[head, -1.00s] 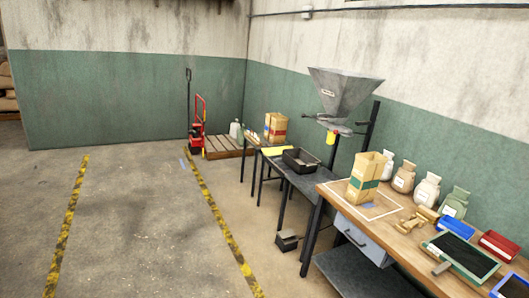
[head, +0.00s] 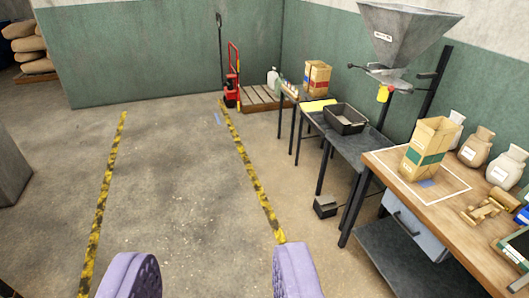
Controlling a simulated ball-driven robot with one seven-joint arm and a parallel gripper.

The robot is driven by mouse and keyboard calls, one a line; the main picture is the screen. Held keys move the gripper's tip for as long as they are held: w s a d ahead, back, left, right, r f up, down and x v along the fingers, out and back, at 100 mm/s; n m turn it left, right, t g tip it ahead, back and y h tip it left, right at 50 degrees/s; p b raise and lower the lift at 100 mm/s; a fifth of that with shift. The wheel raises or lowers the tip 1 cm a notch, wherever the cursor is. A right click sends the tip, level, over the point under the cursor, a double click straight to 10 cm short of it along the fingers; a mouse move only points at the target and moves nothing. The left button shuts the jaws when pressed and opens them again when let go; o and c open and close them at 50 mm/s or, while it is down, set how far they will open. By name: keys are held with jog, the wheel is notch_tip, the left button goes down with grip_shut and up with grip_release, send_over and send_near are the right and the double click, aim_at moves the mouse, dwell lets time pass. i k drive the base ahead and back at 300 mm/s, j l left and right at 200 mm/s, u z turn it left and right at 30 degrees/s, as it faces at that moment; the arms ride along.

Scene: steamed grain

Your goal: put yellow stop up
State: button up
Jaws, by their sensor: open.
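A small yellow piece (head: 384,94) hangs under the outlet of the grey hopper (head: 405,30), beside its stand; it may be the yellow stop, but it is too small to tell its shape or position clearly. My gripper (head: 212,272) shows as two purple fingers at the bottom edge, spread wide apart with only floor between them. It is open and empty, well to the left of the hopper and nearer to me.
A dark table (head: 345,142) with a black tray (head: 345,119) stands beyond. A black box (head: 325,207) sits on the floor. The floor between yellow-black lines is clear.

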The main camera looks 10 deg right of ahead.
aim_at(309, 106)
jog(key=i+z, duration=0.3)
jog(key=i, duration=1.65)
jog(key=i+j, duration=0.1)
jog(key=i, duration=4.9)
jog(key=l+z, duration=0.05)
jog(key=l, duration=0.05)
